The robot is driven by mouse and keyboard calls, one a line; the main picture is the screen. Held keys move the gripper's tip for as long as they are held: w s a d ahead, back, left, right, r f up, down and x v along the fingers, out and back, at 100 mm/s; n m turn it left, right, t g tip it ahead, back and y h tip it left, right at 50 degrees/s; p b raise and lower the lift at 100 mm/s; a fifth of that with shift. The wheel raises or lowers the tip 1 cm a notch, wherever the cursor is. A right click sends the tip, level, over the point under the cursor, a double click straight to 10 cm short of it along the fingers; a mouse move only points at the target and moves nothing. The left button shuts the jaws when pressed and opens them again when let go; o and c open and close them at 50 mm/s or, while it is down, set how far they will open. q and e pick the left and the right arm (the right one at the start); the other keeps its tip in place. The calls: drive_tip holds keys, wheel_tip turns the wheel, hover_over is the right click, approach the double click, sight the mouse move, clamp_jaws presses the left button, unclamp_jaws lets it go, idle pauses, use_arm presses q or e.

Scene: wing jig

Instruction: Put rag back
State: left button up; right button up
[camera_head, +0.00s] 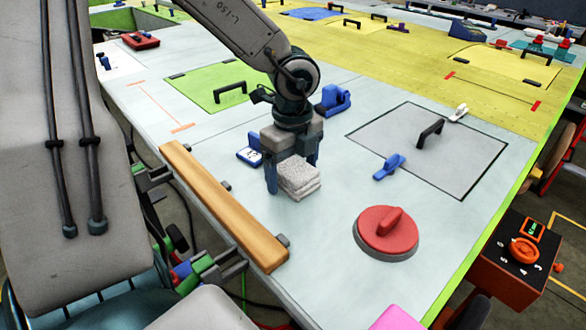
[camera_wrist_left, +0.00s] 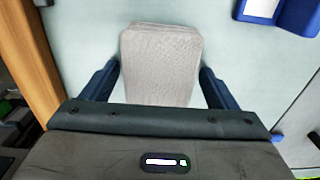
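The rag (camera_head: 299,181) is a folded, light grey, textured cloth on the pale table top. In the left wrist view the rag (camera_wrist_left: 160,60) lies between the blue fingers and reaches out beyond their tips. My left gripper (camera_head: 291,181) points down over the rag, one finger on each side. In the left wrist view the left gripper (camera_wrist_left: 159,68) is open, with a narrow gap between each finger and the rag. Whether the rag's underside rests on the table is hard to tell. My right gripper is not in view.
A wooden bar (camera_head: 222,205) runs along the near table edge, left of the rag. A red suction-cup-like handle (camera_head: 387,232) stands front right. Blue clamps (camera_head: 335,99) and a grey panel with a black handle (camera_head: 470,155) lie beyond. Clear table surrounds the rag's front and right.

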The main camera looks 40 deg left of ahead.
sight(293, 167)
use_arm(q)
drive_tip(key=shift+d+r, duration=0.1)
drive_tip(key=shift+d, duration=0.05)
drive_tip(key=shift+r+p, duration=0.25)
drive_tip(key=shift+p, duration=0.25)
wheel_tip(293, 167, up, 3)
drive_tip(key=shift+w+f, duration=0.1)
drive_tip(key=shift+f, duration=0.05)
wheel_tip(293, 167, up, 9)
drive_tip(key=p, duration=0.9)
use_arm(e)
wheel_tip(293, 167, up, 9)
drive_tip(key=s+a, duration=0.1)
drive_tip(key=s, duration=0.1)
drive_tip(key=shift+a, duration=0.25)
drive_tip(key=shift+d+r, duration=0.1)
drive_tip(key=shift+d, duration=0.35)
